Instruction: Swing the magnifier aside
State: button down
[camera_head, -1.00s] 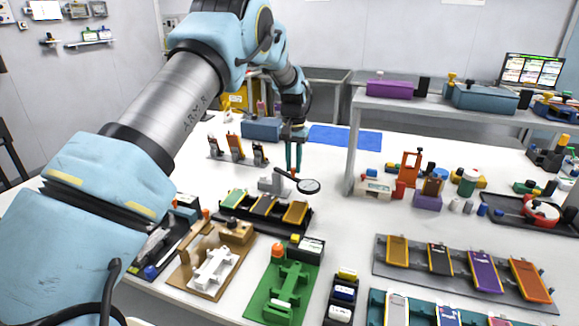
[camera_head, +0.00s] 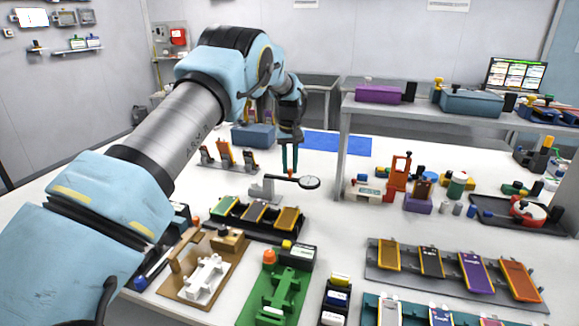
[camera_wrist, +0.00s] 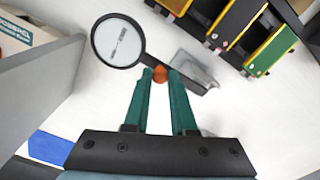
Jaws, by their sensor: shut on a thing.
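The magnifier has a round, dark-rimmed lens (camera_head: 310,182) on a dark arm, with a grey base (camera_head: 262,189) to its left. The lens shows large at the upper left of the wrist view (camera_wrist: 117,41), and part of the grey base (camera_wrist: 192,70) shows beyond the arm. A small orange knob (camera_wrist: 160,74) stands on the arm between lens and base. My gripper (camera_head: 290,170) points down at the arm from above, its teal fingertips (camera_wrist: 161,76) shut on the orange knob. In the head view the arm runs nearly level to the right from the base.
A black tray of pouch cells (camera_head: 256,215) lies close in front of the base. A raised shelf (camera_head: 450,110) stands to the right, its post near the lens. A blue mat (camera_head: 340,145) lies behind. White table between lens and front-right cell rack (camera_head: 455,275) is clear.

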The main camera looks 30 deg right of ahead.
aim_at(289, 169)
jog(key=c, duration=0.7)
grip_release()
jog(key=shift+c, duration=0.2)
notch_tip(289, 169, up, 11)
jog(key=b, duration=0.3)
jog(key=shift+w+f, duration=0.1)
jog(key=w+a+n, duration=0.1)
jog(key=a+n, duration=0.1)
jog(key=a, duration=2.6)
jog(key=s+a+f, duration=0.2)
jog(key=s+a, duration=0.8)
jog(key=s+a+f+t, duration=0.1)
jog(key=s+a+f, duration=0.2)
jog(key=s+a, duration=0.6)
jog(key=shift+s+a+n+t, duration=0.3)
jog(key=shift+s+a+n, duration=0.1)
jog(key=shift+a, duration=0.1)
